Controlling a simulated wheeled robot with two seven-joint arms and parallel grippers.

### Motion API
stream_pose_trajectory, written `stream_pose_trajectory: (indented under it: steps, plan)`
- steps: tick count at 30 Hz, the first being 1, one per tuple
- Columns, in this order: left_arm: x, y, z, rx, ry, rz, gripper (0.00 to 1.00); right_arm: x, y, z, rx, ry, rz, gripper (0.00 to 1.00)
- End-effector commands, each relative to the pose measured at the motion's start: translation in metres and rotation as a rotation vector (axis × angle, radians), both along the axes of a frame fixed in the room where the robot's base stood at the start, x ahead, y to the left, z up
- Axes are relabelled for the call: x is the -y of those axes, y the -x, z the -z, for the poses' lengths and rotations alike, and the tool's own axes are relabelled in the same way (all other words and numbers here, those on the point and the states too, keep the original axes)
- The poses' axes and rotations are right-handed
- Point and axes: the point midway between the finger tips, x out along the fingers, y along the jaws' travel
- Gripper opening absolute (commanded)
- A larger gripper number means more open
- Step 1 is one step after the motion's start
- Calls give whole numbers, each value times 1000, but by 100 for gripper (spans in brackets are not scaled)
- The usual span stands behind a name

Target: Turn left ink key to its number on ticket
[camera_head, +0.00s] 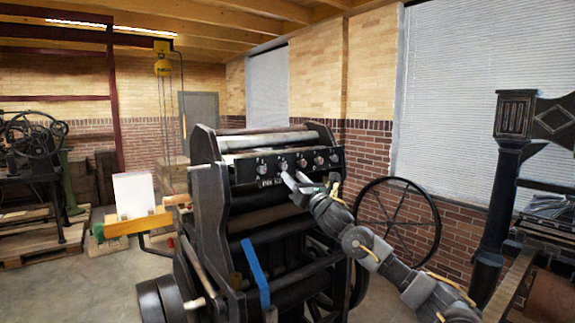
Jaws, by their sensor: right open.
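The press (212,215) stands in the middle of the camera_head view, with a dark panel on its upper front holding a row of several round ink keys. The leftmost ink key (262,166) is a small knob with light marks; its exact setting is too small to read. White lettering shows on the panel below it. My right gripper (293,177) is open and empty, just below and to the right of the left key, apart from it as far as I can tell. A white upright sheet (133,193), possibly the ticket, stands left of the press; no number is legible. My left gripper is not in view.
A wooden board (133,225) sticks out left of the press below the white sheet. A spoked wheel (398,222) is at right behind my right arm. Another dark press (503,170) stands far right. Open floor lies at left.

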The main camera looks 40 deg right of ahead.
Motion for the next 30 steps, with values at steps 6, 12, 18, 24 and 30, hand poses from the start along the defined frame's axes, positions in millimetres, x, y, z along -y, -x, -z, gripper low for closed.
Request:
stream_pose_trajectory:
  steps: [6,12,18,24,30]
  plan:
    - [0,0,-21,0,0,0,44,5,-31,-16,0,-4,1,44]
    - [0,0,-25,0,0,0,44,6,-43,-18,0,-1,1,44]
    - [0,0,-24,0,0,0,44,6,-44,-17,-1,0,0,44]
    - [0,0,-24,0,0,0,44,6,-43,-17,-1,0,1,28]
    - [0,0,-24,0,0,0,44,6,-43,-17,-1,0,1,2]
